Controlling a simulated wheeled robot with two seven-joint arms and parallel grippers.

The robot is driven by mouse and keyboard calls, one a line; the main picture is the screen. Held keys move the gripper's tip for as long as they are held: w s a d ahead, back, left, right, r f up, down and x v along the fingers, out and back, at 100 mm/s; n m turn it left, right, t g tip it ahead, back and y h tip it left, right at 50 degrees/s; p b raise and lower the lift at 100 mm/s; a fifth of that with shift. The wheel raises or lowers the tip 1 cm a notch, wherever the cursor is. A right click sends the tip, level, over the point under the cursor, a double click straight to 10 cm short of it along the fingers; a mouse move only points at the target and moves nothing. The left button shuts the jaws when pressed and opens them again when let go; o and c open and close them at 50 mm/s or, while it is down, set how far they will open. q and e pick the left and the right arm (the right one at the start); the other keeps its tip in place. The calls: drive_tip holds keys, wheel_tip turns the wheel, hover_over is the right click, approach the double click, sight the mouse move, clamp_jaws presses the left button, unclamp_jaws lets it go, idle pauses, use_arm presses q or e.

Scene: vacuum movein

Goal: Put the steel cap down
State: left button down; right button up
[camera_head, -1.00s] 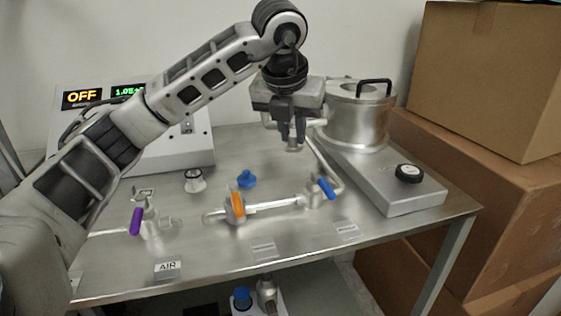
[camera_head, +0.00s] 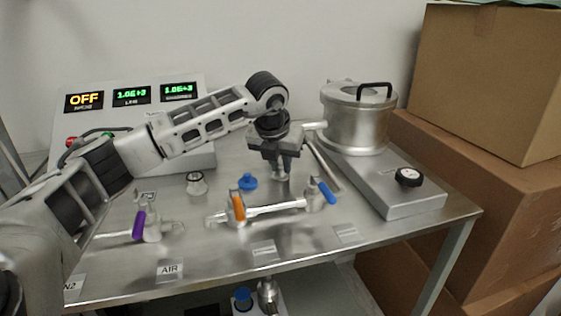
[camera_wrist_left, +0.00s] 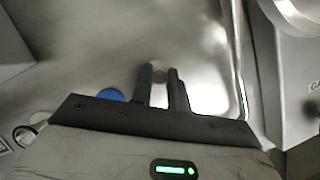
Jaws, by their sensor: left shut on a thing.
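My left gripper (camera_head: 281,165) points down over the middle of the steel table (camera_head: 210,255), behind the valve pipe. It is shut on the small steel cap (camera_head: 279,177), which shows just below the fingers, at or very close to the tabletop; I cannot tell whether it touches. In the left wrist view the cap (camera_wrist_left: 159,74) shows between the two dark fingers. A blue cap (camera_head: 247,182) lies on the table to the left of the gripper. My right gripper is not in view.
Valves with purple (camera_head: 139,225), orange (camera_head: 238,207) and blue (camera_head: 326,191) handles stand along the table's front. A steel chamber (camera_head: 352,125) stands on a base with a black knob (camera_head: 408,177) at right. A readout box (camera_head: 195,155) is behind my arm; cardboard boxes (camera_head: 480,80) are at right.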

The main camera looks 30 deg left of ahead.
use_arm(q)
drive_tip(key=c, duration=1.3)
unclamp_jaws()
drive_tip(key=shift+f, duration=0.1)
drive_tip(key=shift+c, duration=0.2)
drive_tip(key=shift+r, duration=0.25)
drive_tip(key=v, duration=1.1)
drive_tip(key=shift+r, duration=0.4)
drive_tip(key=shift+s, duration=0.15)
